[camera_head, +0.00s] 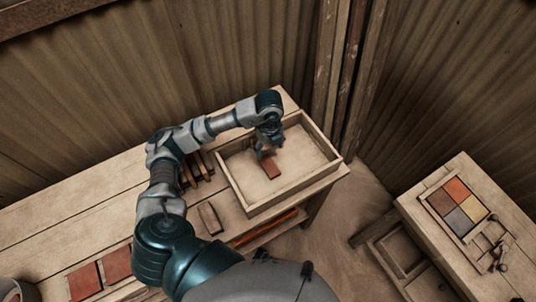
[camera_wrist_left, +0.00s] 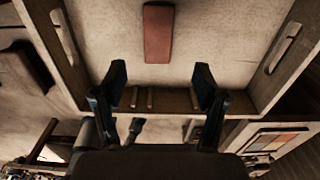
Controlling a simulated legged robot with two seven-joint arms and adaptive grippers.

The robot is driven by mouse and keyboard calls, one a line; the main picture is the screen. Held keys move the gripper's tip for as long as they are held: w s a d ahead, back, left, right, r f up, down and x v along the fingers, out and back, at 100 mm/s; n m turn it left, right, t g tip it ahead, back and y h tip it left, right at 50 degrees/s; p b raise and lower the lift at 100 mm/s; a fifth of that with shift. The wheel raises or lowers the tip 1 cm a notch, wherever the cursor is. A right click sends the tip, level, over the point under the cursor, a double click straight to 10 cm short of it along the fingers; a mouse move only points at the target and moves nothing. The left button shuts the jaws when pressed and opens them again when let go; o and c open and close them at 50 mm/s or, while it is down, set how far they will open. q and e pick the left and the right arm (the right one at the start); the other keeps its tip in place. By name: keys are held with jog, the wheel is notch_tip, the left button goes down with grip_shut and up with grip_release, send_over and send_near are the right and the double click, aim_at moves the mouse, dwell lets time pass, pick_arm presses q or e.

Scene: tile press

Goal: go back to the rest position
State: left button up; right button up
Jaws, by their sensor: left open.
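My left gripper (camera_head: 264,152) is over the wooden tray on the workbench. Its two fingers stand apart in the left wrist view (camera_wrist_left: 160,85), with nothing between them. A reddish-brown tile (camera_head: 270,168) lies on the tray floor just beyond the fingertips. It also shows at the top of the left wrist view (camera_wrist_left: 158,32), clear of both fingers. The tray (camera_head: 330,170) has low walls and is otherwise bare. My left arm reaches across the bench from the bottom of the head view. My right gripper is not in view.
Two red tiles (camera_head: 84,281) lie at the bench's front left. Dark slotted pieces (camera_head: 196,172) stand left of the tray, and a small wooden frame (camera_head: 210,217) lies in front. A second table at right holds a panel of coloured tiles (camera_head: 458,206). Corrugated walls close the back.

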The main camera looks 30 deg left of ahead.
pick_arm(q)
jog(key=shift+r, duration=0.85)
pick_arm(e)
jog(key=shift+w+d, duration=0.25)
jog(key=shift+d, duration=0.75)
pick_arm(q)
jog(key=shift+a, duration=0.15)
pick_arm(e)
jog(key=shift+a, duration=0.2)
